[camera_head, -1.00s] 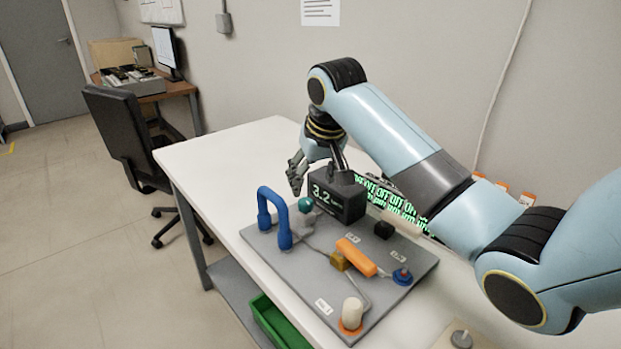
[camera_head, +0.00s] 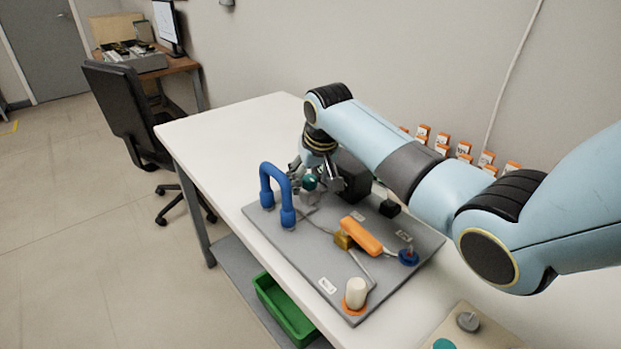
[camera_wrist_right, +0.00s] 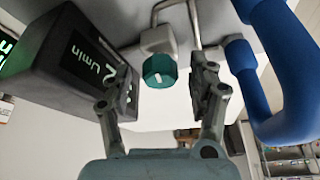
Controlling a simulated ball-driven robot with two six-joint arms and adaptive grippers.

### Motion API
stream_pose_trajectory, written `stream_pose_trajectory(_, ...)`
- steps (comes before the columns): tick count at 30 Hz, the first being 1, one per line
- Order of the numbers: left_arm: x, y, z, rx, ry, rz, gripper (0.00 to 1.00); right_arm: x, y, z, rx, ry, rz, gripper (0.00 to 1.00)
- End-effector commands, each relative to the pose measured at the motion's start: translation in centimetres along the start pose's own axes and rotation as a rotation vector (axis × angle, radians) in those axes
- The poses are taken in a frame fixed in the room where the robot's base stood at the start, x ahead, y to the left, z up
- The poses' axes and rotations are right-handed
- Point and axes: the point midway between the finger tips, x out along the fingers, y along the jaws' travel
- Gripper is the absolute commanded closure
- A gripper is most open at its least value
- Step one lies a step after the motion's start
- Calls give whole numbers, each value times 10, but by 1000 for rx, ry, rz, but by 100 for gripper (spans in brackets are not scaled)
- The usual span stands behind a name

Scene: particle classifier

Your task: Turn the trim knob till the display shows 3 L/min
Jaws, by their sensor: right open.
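The teal trim knob (camera_head: 309,183) sits on a small grey block near the back of the grey panel (camera_head: 410,262). In the right wrist view the knob (camera_wrist_right: 159,71) shows a white mark on its face. My right gripper (camera_head: 315,178) is open at the knob, with one finger on each side; the wrist view shows gaps between the knob and the fingers (camera_wrist_right: 160,92). The dark display box (camera_head: 354,178) stands just right of the knob. In the wrist view its lit face (camera_wrist_right: 92,58) is tilted and partly covered by a finger; "L/min" shows but the full number cannot be read.
A blue arched handle (camera_head: 267,187) stands close left of the knob. A green bin (camera_head: 283,312) is below. The table's far left (camera_head: 215,143) is clear.

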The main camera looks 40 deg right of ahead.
Motion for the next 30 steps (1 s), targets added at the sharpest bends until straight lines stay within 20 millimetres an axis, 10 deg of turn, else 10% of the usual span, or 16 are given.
stream_pose_trajectory(5, 0, -1, 5, 1, -8, -1, 100, 0, 0, 0, 0, 0, 0, 41)
stream_pose_trajectory(18, -1, -5, 13, 3, -20, -5, 100, 0, 0, 0, 0, -1, 0, 96)
stream_pose_trajectory(30, -38, -8, 6, 3, -14, -6, 100, -4, -3, -2, 293, -4, 120, 96)
